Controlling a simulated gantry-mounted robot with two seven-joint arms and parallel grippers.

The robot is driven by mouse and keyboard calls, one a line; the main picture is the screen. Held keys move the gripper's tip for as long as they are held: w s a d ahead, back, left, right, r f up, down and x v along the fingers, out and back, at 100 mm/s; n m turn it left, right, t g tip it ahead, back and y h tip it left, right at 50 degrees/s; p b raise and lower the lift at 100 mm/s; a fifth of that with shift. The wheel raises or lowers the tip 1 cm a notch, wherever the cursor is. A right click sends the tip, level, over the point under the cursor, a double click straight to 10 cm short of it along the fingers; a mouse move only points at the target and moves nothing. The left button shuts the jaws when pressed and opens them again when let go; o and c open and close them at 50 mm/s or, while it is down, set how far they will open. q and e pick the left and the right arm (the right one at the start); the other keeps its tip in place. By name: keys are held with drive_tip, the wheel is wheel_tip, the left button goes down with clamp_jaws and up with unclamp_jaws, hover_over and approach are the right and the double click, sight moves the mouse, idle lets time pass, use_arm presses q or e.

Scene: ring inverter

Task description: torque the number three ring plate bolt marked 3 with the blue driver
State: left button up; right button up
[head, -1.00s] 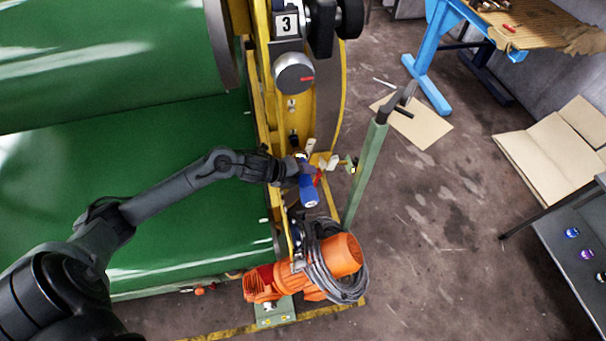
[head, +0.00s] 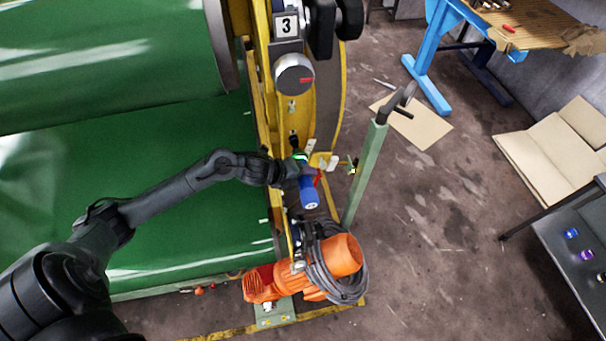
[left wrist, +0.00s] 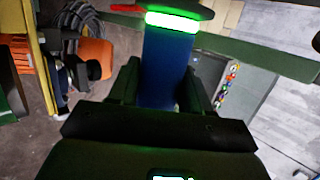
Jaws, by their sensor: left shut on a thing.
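My left gripper (head: 288,171) is shut on the blue driver (head: 309,192) beside the yellow ring frame. In the left wrist view the driver's blue body (left wrist: 168,65) stands between the two fingers, with a bright green lit ring near its top. A green glow also shows at the driver in the head view. A white plate marked 3 (head: 286,25) sits higher on the yellow frame, above a grey knob with a red mark (head: 294,74). I cannot make out the bolt or whether the driver touches it. My right gripper is out of view.
An orange motor (head: 343,256) with coiled grey cable stands just below the driver. A green post (head: 366,175) rises close to its right. The green roller fills the left side. A blue workbench (head: 430,55) and a dark panel with coloured buttons (head: 580,250) stand right.

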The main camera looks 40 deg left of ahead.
sight(303, 187)
use_arm(q)
drive_tip(key=shift+s+d+r+p, duration=0.15)
drive_tip(key=shift+s+d, duration=0.45)
drive_tip(key=shift+d, duration=0.3)
drive_tip(key=shift+s+d+p, duration=0.15)
drive_tip(key=shift+s+d, duration=0.45)
drive_tip(key=shift+d, duration=0.25)
